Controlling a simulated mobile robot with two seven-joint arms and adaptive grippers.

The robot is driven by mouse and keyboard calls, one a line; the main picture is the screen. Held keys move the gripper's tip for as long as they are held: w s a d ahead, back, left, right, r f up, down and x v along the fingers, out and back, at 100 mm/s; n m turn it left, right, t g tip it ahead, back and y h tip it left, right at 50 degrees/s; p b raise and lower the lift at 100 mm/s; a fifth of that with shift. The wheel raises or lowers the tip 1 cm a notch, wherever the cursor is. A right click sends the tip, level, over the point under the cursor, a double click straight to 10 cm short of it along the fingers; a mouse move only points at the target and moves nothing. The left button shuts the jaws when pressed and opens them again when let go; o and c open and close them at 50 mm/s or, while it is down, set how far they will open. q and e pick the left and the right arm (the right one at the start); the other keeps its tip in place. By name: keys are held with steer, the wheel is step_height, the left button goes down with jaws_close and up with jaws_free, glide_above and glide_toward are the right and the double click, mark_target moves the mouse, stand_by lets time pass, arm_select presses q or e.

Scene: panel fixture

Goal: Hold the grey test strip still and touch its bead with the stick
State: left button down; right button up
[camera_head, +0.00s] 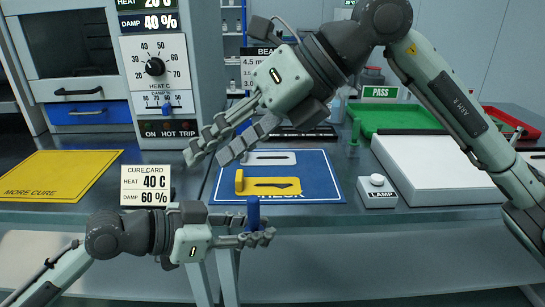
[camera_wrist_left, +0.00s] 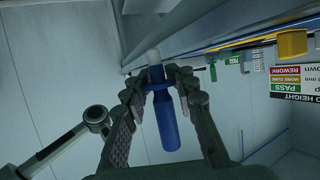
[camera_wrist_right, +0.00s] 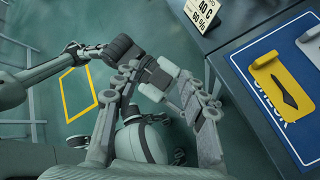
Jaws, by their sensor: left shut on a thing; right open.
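The light grey strip (camera_head: 272,158) lies on the blue CHECK mat (camera_head: 325,190), behind a yellow strip (camera_head: 272,186) with a dark mark and an upright tab. The right wrist view shows only part of the grey strip (camera_wrist_right: 314,45) at its edge; I cannot make out its bead. My right gripper (camera_head: 207,150) is open and empty above the mat's left side, apart from the strips. My left gripper (camera_head: 258,237) is shut around the blue stick (camera_head: 253,211) in front of the counter edge.
A CURE CARD sign (camera_head: 146,185) and a yellow MORE CURE mat (camera_head: 60,176) are on the left. A LAMP box (camera_head: 377,191) and a white slab (camera_head: 430,165) are right of the blue mat. An oven panel (camera_head: 158,75) stands behind.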

mark_target(254, 200)
steer(key=d+f+n+t+h, duration=0.1)
steer(key=d+f+h, duration=0.1)
steer(key=d+h, duration=0.45)
steer(key=x, duration=1.1)
steer(key=shift+w+a+f, duration=0.15)
steer(key=shift+w+f, duration=0.1)
steer(key=shift+w, duration=0.2)
steer(key=shift+c, duration=0.4)
steer(key=shift+y, duration=0.25)
jaws_close()
arm_select(q)
steer(key=c, duration=1.1)
jaws_free()
